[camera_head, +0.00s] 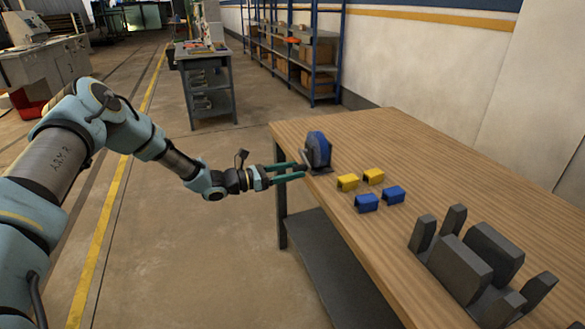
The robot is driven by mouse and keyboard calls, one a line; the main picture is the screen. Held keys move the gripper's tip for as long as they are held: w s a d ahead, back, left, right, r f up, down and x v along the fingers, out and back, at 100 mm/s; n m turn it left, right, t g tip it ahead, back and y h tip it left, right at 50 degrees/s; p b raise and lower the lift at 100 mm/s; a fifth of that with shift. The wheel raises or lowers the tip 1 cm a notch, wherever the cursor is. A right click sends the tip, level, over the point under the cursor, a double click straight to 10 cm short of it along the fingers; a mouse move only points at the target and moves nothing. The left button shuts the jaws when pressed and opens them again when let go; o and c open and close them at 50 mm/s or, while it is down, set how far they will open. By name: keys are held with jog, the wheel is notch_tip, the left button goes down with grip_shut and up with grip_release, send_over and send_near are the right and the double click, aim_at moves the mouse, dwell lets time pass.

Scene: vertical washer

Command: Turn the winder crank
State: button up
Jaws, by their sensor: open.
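The winder (319,149) is a blue rounded body standing near the far left corner of the wooden table. Its small grey crank (305,157) appears on its left side, facing my arm, and is partly hard to make out. My gripper (300,170) reaches in from the left at the table's left edge. Its two green fingers are apart, with their tips close to the crank side of the winder. I cannot tell whether a finger touches the crank. Nothing is clearly held between the fingers.
Two yellow blocks (347,182) and two blue blocks (367,202) sit right of the winder on the table (440,165). A dark grey fixture (465,265) with upright plates stands at the near right. The floor left of the table is clear around my arm.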

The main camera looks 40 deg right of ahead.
jog(key=shift+s+d, duration=0.15)
jog(key=shift+d, duration=0.05)
grip_shut()
dwell(0.5)
dwell(0.9)
